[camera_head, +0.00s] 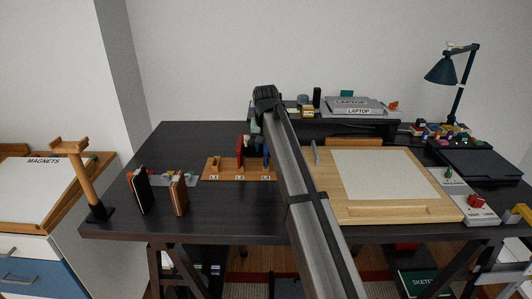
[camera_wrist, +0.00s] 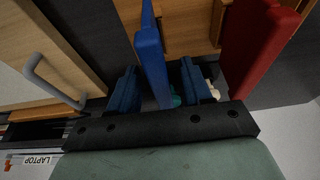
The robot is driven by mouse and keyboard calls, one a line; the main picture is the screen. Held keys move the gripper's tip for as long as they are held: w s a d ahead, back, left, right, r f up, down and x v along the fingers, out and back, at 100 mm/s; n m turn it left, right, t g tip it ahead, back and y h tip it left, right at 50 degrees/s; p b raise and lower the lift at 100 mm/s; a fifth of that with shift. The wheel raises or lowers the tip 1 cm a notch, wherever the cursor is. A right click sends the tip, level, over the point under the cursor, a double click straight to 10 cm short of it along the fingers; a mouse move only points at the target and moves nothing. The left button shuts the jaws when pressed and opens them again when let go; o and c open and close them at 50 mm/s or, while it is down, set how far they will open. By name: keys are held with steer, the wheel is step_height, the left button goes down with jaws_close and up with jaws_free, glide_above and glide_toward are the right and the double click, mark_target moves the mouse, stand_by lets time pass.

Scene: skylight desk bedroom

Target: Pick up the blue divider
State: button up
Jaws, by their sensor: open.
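The blue divider (camera_wrist: 152,60) is a thin upright panel in the wooden rack (camera_wrist: 190,32). In the wrist view it shows between the two fingers of my gripper (camera_wrist: 158,72), which is open with a gap on each side. In the head view a strip of the blue divider (camera_head: 266,152) shows beside my arm, over the right end of the labelled rack (camera_head: 226,178). My arm hides most of the gripper there. A red divider (camera_wrist: 262,42) stands to the right in the wrist view, and left of the blue one in the head view (camera_head: 240,147).
A drawing board (camera_head: 325,200) with a grey handle (camera_wrist: 50,80) lies close beside the rack. The desk's back left (camera_head: 190,140) is bare.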

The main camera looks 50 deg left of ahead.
steer(key=shift+c, duration=0.3)
jaws_close()
stand_by(0.4)
